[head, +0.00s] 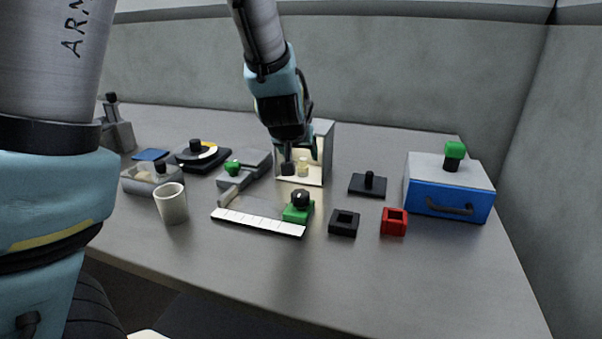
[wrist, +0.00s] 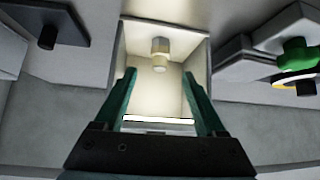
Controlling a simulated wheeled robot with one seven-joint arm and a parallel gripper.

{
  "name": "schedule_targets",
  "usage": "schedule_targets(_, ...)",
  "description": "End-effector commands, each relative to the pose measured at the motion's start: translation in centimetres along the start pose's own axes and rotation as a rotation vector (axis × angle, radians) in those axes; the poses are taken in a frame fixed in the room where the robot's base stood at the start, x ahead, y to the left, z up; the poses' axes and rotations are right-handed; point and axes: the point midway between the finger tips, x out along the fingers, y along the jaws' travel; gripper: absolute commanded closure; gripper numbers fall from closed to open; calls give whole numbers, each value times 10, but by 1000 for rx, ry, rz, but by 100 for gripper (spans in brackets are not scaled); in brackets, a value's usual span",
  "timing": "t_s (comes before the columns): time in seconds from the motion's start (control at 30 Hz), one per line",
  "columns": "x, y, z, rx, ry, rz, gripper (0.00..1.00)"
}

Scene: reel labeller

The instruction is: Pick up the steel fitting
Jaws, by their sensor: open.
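The steel fitting (head: 303,167), a small stepped piece that looks pale yellow under warm light, stands inside an open-fronted lit box (head: 328,142). In the wrist view the fitting (wrist: 160,53) is near the middle of the box, beyond my fingertips and roughly centred between them. My gripper (head: 301,160) is at the box, pointing down from above. In the wrist view my gripper (wrist: 159,74) is open and empty, with its two green fingers apart over the box (wrist: 207,60). The fingers do not appear to touch the fitting.
A black plate with a post (head: 368,186) is right of the box. A grey block with a green knob (head: 250,165) is close on its left. In front are a white scale strip (head: 258,222), black socket (head: 344,223) and red socket (head: 394,222). A blue drawer box (head: 447,187) stands right.

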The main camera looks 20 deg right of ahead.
Motion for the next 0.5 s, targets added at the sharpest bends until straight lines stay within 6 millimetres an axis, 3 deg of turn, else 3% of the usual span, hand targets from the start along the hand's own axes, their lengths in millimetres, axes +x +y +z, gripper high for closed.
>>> schedule_targets(0.5,53,-1,6,-1,-1,0,27)
